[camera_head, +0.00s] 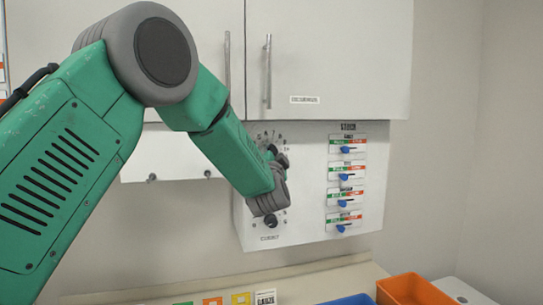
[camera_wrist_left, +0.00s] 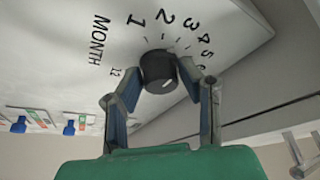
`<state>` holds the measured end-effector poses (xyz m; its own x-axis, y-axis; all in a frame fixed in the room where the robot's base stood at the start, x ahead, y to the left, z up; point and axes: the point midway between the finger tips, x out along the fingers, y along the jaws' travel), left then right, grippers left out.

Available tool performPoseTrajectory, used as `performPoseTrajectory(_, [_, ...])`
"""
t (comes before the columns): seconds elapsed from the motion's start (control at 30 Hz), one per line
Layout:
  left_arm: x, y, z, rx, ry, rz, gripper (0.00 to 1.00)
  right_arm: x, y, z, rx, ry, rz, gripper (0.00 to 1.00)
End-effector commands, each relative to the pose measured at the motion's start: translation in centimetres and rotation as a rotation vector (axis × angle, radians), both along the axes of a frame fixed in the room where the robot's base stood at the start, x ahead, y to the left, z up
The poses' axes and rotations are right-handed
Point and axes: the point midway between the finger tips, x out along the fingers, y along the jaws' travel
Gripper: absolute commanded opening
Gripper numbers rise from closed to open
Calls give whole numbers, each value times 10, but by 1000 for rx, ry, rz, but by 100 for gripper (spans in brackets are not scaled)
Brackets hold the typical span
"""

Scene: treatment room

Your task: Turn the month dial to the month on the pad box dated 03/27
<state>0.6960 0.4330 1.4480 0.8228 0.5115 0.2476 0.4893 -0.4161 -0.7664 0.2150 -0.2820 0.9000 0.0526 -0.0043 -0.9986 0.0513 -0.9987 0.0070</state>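The month dial (camera_wrist_left: 158,72) is a black round knob with a pale mark, set among printed numbers on a white panel under the word MONTH. My left gripper (camera_head: 277,158) is at the panel's upper left. In the left wrist view its fingers (camera_wrist_left: 160,75) lie on either side of the knob, with the tips appearing to touch it. In the head view the gripper and forearm partly cover the dial. The knob's pale mark faces the lower right in the wrist view. I cannot make out a pad box dated 03/27. My right gripper is not in view.
A second black knob (camera_head: 270,221) marked COMMIT sits below the dial. Several blue sliders (camera_head: 344,177) line the panel's right side. White cabinets (camera_head: 335,55) hang above. An orange bin (camera_head: 412,289) and a blue bin (camera_head: 348,300) stand below, beside a GAUZE label (camera_head: 265,298).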

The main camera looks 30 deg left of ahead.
Motion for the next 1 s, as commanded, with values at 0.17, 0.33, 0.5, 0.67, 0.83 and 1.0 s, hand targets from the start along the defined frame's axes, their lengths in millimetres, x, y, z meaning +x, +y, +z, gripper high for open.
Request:
performPoseTrajectory(0.17, [0, 0, 3, 1, -6, 0, 53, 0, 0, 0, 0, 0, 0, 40])
performPoseTrajectory(0.33, [-2, 0, 2, 0, -4, 1, 53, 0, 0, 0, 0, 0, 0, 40])
performPoseTrajectory(0.5, [-12, -7, -2, 1, -2, -1, 53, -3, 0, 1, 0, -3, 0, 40])
performPoseTrajectory(0.67, [-36, -23, -11, 2, 2, -2, 53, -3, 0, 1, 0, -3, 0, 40])
performPoseTrajectory(0.83, [-65, -42, -21, 2, 0, -3, 53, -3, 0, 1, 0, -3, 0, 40])
performPoseTrajectory(1.0, [-86, -55, -28, 1, 0, -2, 53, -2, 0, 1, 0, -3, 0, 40])
